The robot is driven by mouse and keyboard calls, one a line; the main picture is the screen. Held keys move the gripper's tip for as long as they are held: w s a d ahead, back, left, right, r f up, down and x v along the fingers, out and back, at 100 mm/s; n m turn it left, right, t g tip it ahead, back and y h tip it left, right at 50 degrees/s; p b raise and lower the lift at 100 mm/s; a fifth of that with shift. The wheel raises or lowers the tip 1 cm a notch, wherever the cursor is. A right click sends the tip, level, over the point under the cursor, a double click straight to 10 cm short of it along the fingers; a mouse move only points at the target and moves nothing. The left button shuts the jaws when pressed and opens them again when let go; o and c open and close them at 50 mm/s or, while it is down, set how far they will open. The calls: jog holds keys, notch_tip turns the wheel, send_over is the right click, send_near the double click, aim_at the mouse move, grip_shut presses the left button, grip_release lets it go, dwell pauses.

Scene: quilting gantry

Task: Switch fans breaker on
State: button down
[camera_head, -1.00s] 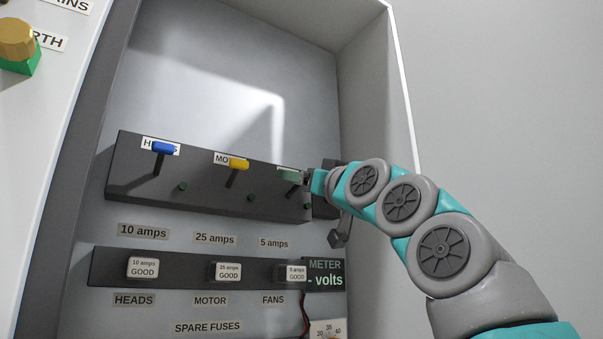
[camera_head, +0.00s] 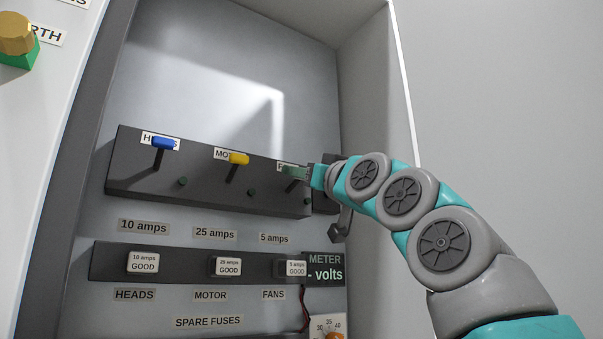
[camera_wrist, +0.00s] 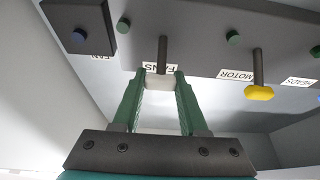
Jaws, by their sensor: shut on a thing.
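The fans breaker lever is a dark shaft (camera_wrist: 162,54) with a pale handle (camera_wrist: 160,83), in front of the FANS label (camera_wrist: 160,68) in the wrist view. My gripper (camera_wrist: 160,88) is shut on this handle, with one green finger on each side of it. In the head view, my gripper (camera_head: 294,172) is at the right end of the dark breaker panel (camera_head: 215,196). The fingers hide the handle there, and the lever's shaft leans up toward the partly covered label.
The blue heads lever (camera_head: 163,143) and yellow motor lever (camera_head: 239,159) stand to the left, also angled up. Below are the fuse strip (camera_head: 185,264) and a meter (camera_head: 325,270). The cabinet's right wall (camera_head: 375,120) is close to my arm.

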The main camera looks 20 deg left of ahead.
jog(key=r+p, duration=0.1)
jog(key=p, duration=0.2)
jog(key=shift+r+g+h, duration=0.15)
jog(key=shift+g+h, duration=0.15)
jog(key=shift+h, duration=0.1)
jog(key=shift+w+a+p, duration=0.1)
jog(key=shift+a+p, duration=0.05)
jog(key=shift+p, duration=0.65)
jog(key=shift+f+h, duration=0.2)
jog(key=shift+h, duration=0.2)
jog(key=shift+c, duration=2.2)
grip_release()
